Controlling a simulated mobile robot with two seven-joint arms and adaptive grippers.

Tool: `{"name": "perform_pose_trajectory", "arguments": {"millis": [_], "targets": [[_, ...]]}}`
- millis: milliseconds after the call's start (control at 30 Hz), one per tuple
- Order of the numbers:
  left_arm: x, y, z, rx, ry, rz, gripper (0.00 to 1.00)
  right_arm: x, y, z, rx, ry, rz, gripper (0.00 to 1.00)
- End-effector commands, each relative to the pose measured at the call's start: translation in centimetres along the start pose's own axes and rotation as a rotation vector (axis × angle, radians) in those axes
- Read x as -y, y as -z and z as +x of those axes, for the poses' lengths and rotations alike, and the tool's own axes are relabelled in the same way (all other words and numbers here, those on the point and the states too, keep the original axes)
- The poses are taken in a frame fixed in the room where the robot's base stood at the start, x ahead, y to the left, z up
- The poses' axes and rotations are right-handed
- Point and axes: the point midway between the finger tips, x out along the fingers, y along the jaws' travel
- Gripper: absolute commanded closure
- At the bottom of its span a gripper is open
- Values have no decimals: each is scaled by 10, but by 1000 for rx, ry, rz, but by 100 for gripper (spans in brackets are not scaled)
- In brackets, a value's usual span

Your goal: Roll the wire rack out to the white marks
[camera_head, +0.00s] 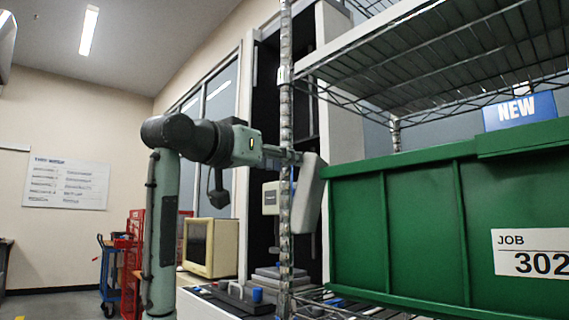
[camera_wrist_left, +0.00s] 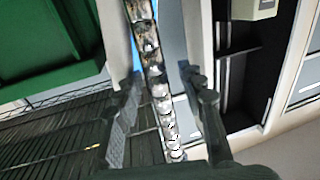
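The wire rack (camera_head: 286,100) fills the right of the head view, with a silvery upright post and wire shelves. A green bin (camera_head: 400,230) labelled JOB 302 sits on its lower shelf. My left gripper (camera_head: 291,158) is at this post at mid-height. In the left wrist view, the post (camera_wrist_left: 158,88) runs between the two fingers of my left gripper (camera_wrist_left: 162,90), with gaps visible beside it. The fingers look open around the post, not closed on it. The rack's feet, the floor around them and the white marks are out of view. My right gripper is not in view.
A blue NEW sign (camera_head: 520,111) stands behind the bin. A beige monitor (camera_head: 210,247) and a low bench (camera_head: 225,302) with small items are left of the post. A blue cart (camera_head: 108,275) and red rack (camera_head: 131,262) stand farther back. Floor shows only at far left.

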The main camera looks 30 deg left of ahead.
Motion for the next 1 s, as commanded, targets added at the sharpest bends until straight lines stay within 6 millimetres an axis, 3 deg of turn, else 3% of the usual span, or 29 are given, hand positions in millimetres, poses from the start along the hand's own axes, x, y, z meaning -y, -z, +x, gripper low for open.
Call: {"name": "perform_pose_trajectory", "arguments": {"millis": [367, 800, 1000], "targets": [[-1, -2, -6, 5, -2, 2, 58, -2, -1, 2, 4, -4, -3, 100], [0, 0, -91, 1, 0, 2, 58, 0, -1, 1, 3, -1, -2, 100], [0, -1, -115, 2, -1, 2, 58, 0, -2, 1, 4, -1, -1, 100]]}}
